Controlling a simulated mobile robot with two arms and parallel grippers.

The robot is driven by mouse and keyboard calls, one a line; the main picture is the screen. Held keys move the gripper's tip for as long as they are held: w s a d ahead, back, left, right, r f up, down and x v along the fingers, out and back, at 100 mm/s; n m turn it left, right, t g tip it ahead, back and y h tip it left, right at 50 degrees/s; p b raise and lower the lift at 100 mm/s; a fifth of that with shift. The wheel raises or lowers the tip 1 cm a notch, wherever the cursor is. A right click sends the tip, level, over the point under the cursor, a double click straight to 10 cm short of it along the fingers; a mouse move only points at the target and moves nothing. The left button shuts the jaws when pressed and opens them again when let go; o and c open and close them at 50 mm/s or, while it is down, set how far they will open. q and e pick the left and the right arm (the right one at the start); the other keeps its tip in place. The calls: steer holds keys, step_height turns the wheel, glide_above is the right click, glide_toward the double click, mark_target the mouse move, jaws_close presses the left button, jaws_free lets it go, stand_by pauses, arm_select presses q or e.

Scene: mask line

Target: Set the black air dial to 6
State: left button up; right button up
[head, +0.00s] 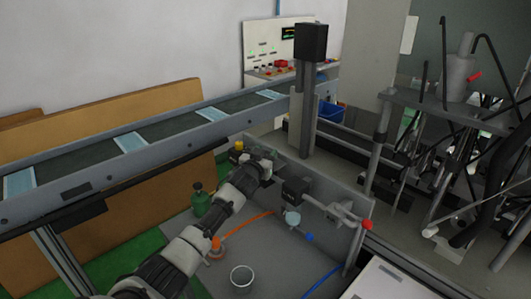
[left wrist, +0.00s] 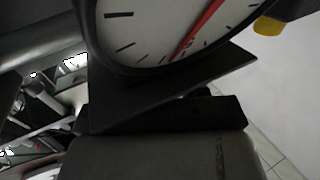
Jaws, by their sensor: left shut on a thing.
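My left gripper (head: 264,168) reaches in from the lower left to the top of the grey panel, beside a small yellow knob (head: 239,146). It is shut on what seems to be the black air dial, which the gripper itself hides in the head view. In the left wrist view, a round gauge with a black rim, white face (left wrist: 150,35), black ticks and a red needle (left wrist: 197,28) fills the top, close to the dark fingers (left wrist: 165,105). No numbers are readable on the visible part of the face. My right gripper is not in view.
A conveyor (head: 180,140) with blue masks runs behind the panel (head: 335,188). A black box (head: 295,190), a round gauge (head: 293,218) and a red-ended pipe (head: 366,225) are right of the gripper.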

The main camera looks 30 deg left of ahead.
arm_select(q)
steer(key=o, duration=0.9)
steer(key=shift+s, duration=0.15)
steer(key=s, duration=0.7)
steer(key=s+b, duration=0.1)
steer(key=s, duration=0.2)
steer(key=shift+s+d, duration=0.3)
steer(key=shift+d, duration=0.1)
